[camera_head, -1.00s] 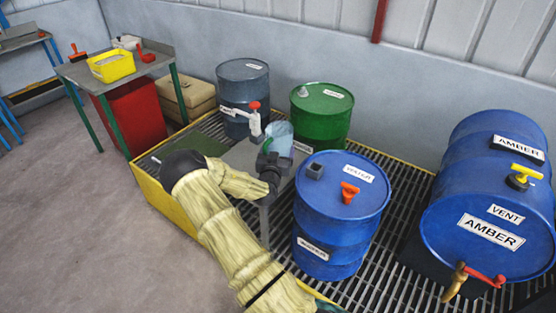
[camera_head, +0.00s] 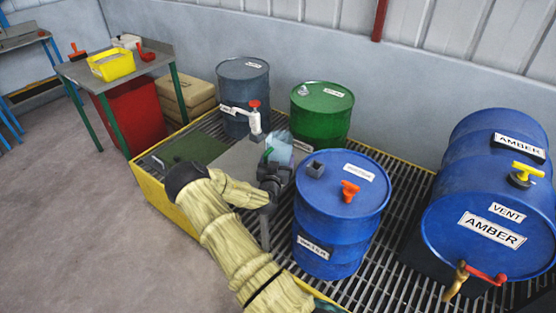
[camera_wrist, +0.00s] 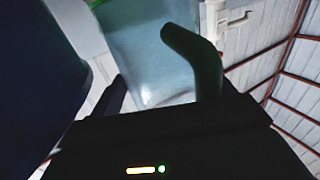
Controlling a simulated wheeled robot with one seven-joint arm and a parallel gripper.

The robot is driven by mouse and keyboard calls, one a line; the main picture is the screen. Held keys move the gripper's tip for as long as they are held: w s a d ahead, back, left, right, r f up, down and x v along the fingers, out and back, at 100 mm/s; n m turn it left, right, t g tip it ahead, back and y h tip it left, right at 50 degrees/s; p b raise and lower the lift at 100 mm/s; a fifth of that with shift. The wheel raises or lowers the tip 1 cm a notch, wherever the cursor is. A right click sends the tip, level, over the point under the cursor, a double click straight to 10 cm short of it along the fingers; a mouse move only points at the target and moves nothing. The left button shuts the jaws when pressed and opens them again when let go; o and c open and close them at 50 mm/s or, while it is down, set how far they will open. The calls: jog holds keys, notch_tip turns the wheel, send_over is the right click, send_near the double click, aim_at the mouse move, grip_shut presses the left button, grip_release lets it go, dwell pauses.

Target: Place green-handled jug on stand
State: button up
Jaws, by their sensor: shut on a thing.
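The clear jug (camera_head: 279,148) is above the grey stand (camera_head: 239,162) in the head view, partly hidden by my gripper. Its dark green handle (camera_wrist: 198,60) shows in the wrist view beside the clear bluish body (camera_wrist: 145,55). My gripper (camera_head: 272,170) is shut on the jug, at the near side of it. The jug looks close to upright in the head view. I cannot tell whether its base touches the stand.
A blue drum (camera_head: 341,205) stands close right of my gripper. A green drum (camera_head: 322,112) and a grey-blue drum (camera_head: 243,90) with a white red-topped tap (camera_head: 254,119) stand behind. A large blue AMBER drum (camera_head: 480,190) lies at right. A yellow-edged grating (camera_head: 380,285) lies below.

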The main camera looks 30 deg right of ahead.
jog(key=shift+s+f, duration=0.1)
jog(key=shift+f, duration=0.2)
jog(key=o, duration=0.8)
jog(key=shift+f, duration=0.1)
jog(key=shift+o, duration=0.8)
jog(key=shift+f, duration=0.1)
jog(key=shift+r+p, duration=0.5)
jog(key=b+v, duration=0.1)
jog(key=v, duration=1)
jog(key=shift+s+a+r+b, duration=0.2)
jog(key=shift+a+r+b, duration=0.1)
jog(key=shift+a+r, duration=0.05)
